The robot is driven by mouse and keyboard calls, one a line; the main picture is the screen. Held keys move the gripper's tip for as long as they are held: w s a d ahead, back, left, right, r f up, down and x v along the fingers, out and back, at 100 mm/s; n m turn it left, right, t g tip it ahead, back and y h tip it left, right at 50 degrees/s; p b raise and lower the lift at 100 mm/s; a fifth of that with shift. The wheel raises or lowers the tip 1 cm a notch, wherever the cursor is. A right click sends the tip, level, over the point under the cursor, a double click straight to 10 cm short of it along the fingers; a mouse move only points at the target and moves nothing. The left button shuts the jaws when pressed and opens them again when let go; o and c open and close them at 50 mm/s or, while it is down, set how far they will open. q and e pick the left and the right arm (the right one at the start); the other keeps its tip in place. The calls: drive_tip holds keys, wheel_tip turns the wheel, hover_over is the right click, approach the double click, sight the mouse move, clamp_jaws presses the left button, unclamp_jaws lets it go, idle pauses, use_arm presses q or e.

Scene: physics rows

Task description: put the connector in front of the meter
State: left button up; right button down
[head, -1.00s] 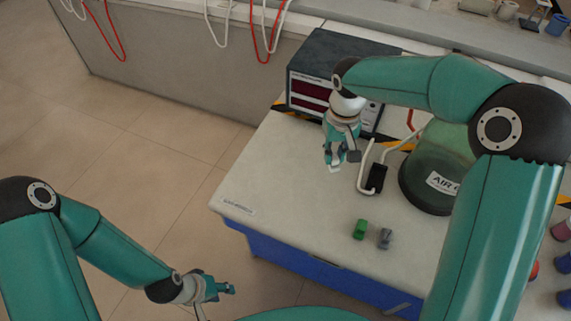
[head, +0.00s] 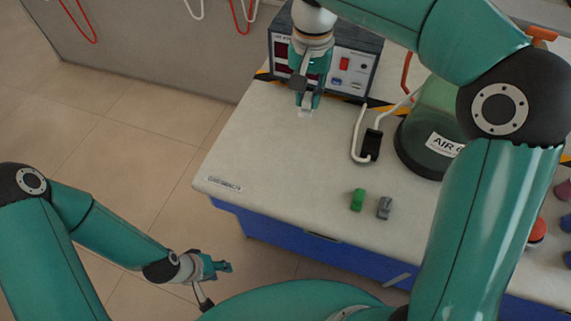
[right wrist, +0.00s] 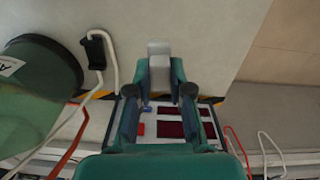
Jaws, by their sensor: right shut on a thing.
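The meter (head: 352,66) is a dark box with a light front, red displays and a red switch, at the back of the table; its front also shows in the right wrist view (right wrist: 181,112). My right gripper (head: 307,101) is in front of the meter's left part, pointing down, shut on a pale grey-white connector (head: 305,114). The connector shows between the fingers in the right wrist view (right wrist: 159,49). It is low over the tabletop; I cannot tell whether it touches. My left gripper (head: 226,267) is off the table at lower left, and its jaws are too small to read.
A green block (head: 357,199) and a grey block (head: 384,208) lie near the table's front. A black plug (head: 371,145) on a white cable lies right of my right gripper, beside a green cylinder (head: 438,135). The table's (head: 262,150) left-front area is clear.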

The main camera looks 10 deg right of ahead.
drive_tip(key=shift+s+a+r+m, duration=0.25)
drive_tip(key=shift+s+a+m, duration=0.05)
drive_tip(key=shift+s+m, duration=0.1)
drive_tip(key=shift+s+a+f+b, duration=0.1)
drive_tip(key=shift+b, duration=0.25)
use_arm(q)
wheel_tip(320, 180, down, 2)
drive_tip(key=shift+f+b, duration=0.2)
drive_tip(key=shift+b, duration=0.2)
use_arm(e)
wheel_tip(320, 180, down, 19)
drive_tip(key=shift+r, duration=0.15)
use_arm(q)
drive_tip(key=shift+f, duration=0.1)
use_arm(e)
drive_tip(key=c, duration=1.1)
unclamp_jaws()
drive_tip(key=shift+o, duration=0.2)
use_arm(q)
drive_tip(key=shift+r, duration=0.25)
use_arm(e)
wheel_tip(320, 180, up, 12)
